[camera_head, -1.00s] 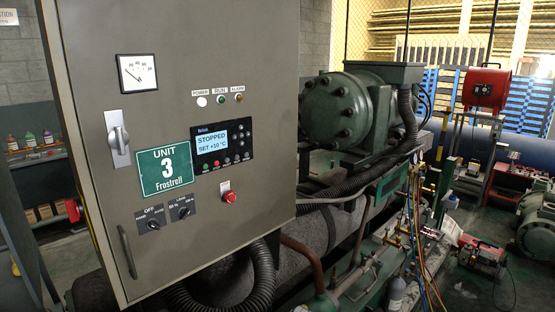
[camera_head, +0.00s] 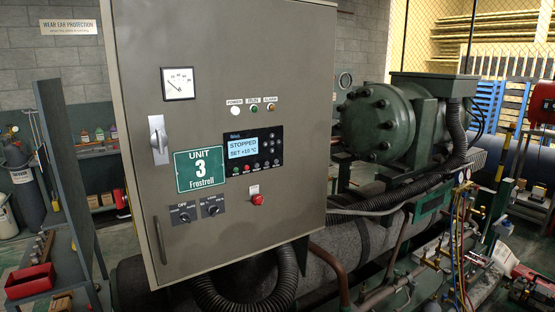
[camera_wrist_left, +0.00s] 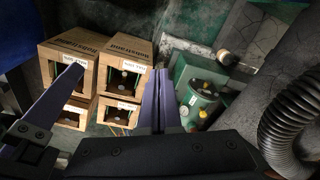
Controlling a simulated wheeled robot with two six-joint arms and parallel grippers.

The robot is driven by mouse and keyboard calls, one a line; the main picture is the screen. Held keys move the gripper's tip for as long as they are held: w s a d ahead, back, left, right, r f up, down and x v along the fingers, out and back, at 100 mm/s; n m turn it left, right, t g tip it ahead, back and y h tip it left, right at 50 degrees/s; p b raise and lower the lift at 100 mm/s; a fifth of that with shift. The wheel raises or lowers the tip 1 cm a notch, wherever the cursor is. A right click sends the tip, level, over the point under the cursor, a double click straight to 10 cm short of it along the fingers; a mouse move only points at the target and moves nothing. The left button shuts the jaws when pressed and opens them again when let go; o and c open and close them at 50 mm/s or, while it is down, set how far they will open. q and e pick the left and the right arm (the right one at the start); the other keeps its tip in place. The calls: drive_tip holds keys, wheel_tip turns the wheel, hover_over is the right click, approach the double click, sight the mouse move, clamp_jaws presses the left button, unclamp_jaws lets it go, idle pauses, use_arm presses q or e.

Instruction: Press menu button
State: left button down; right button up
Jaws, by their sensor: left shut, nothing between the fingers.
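The control panel (camera_head: 268,131) is a black unit on the grey cabinet door. Its lit blue screen (camera_head: 242,147) reads STOPPED and SET +10 °C. Small buttons sit to the right of the screen and in a row below it. Their labels are too small to read, so I cannot tell which is the menu button. My right gripper is in neither view.
The cabinet (camera_head: 225,235) also carries a gauge (camera_head: 178,84), a handle switch (camera_head: 158,138), two knobs and a red button (camera_head: 257,199). Cardboard boxes (camera_wrist_left: 121,80), a green container (camera_wrist_left: 196,95) and a black corrugated hose (camera_wrist_left: 290,115) show in the wrist view.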

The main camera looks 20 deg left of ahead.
use_arm(q)
drive_tip(key=w+a+r+n+t+h+p, duration=0.3)
drive_tip(key=w+r+n+t+p, duration=0.5)
drive_tip(key=w+r, duration=1.2)
drive_tip(key=w+a+r+n+t+y+p, duration=0.2)
drive_tip(key=a+r, duration=0.5)
drive_tip(key=r, duration=0.4)
drive_tip(key=w+a+r+n+t+y+p, duration=0.2)
drive_tip(key=w+a+r+n+t+p, duration=0.2)
drive_tip(key=r, duration=0.7)
drive_tip(key=w+a+t+p, duration=0.2)
drive_tip(key=a+t+p, duration=0.1)
drive_tip(key=a, duration=0.1)
drive_tip(key=shift+w+r+y, duration=0.2)
drive_tip(key=shift+w+y, duration=0.05)
drive_tip(key=shift+y, duration=0.05)
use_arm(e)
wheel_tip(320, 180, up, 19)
use_arm(q)
drive_tip(key=shift+w+a, duration=0.1)
drive_tip(key=shift+w, duration=0.05)
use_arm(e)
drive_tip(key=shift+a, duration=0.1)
